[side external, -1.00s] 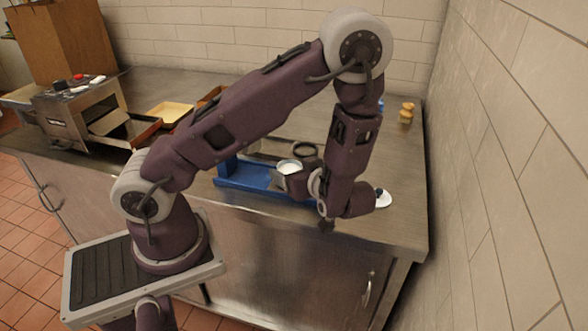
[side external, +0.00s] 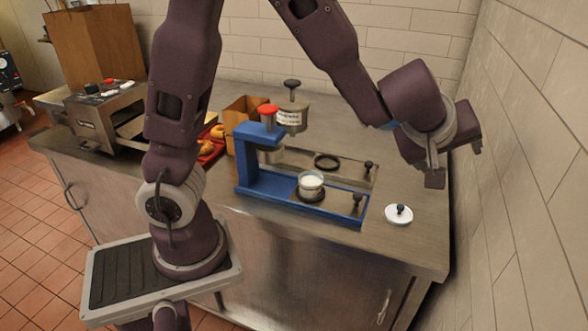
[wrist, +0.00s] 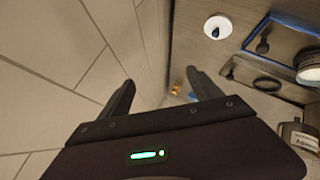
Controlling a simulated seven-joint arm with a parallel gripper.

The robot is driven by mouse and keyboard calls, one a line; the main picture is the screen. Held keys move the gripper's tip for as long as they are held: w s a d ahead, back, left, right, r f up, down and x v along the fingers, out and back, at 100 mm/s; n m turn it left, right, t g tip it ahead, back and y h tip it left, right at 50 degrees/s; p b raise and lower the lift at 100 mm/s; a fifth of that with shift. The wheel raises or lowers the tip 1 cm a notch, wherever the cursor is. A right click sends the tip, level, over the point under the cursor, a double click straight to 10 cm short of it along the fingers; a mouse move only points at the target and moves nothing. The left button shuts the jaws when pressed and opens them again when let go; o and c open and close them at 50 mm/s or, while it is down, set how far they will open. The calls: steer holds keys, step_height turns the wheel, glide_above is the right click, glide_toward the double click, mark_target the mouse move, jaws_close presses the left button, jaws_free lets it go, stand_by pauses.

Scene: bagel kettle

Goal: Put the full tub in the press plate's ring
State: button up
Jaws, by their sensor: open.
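The full tub (side external: 311,182), a small round metal cup with white contents, stands upright on the sliding plate of the blue press (side external: 262,180). A dark ring (side external: 310,197) shows around its foot, so it appears seated in it. The tub also shows cut off at the right edge of the wrist view (wrist: 311,70). My gripper (side external: 434,172) is raised to the right, well clear of the tub. In the wrist view my gripper (wrist: 162,92) is open with nothing between the fingers.
A second black ring (side external: 327,161) lies on a metal plate behind the press. A white lid with a dark knob (side external: 398,215) lies on the counter at right. A labelled canister (side external: 291,116) stands behind the press. The tiled wall (side external: 530,150) is close on the right.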

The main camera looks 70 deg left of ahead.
steer(key=s+d+r+m+h, duration=0.5)
steer(key=s+r+m+h, duration=0.25)
steer(key=s+r, duration=0.3)
steer(key=s+a+f+m+g+y, duration=0.1)
steer(key=s+a+f, duration=0.3)
steer(key=s, duration=0.5)
steer(key=s+a+f+m+g+y, duration=0.2)
steer(key=s+a, duration=0.4)
steer(key=s, duration=0.4)
steer(key=f+m+y, duration=0.1)
steer(key=m, duration=0.1)
steer(key=shift+f+m+g+y, duration=0.3)
steer(key=shift+f+m+y, duration=0.05)
